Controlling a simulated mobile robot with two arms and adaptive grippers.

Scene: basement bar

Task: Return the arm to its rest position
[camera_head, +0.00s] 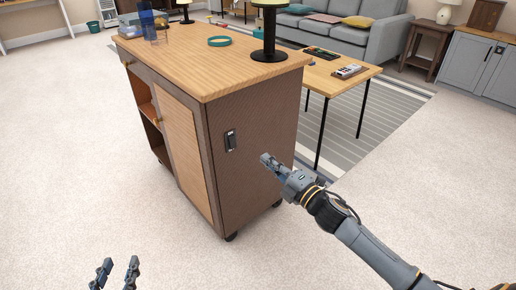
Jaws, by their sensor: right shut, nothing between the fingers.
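My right gripper (270,161) is at the end of my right arm, which comes in from the lower right. It is shut and empty, in front of the brown end panel of the wooden cart (262,140); I cannot tell how close it is to the panel. My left gripper (119,262) shows at the bottom left edge, pointing up over the pale carpet. Its two fingers are apart with nothing between them, and the rest of the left arm is out of view.
The wheeled cart holds a black-based lamp (269,54), a teal ring (219,41) and a blue see-through container (147,22). A low table (340,84) stands behind it, then a grey sofa (345,37).

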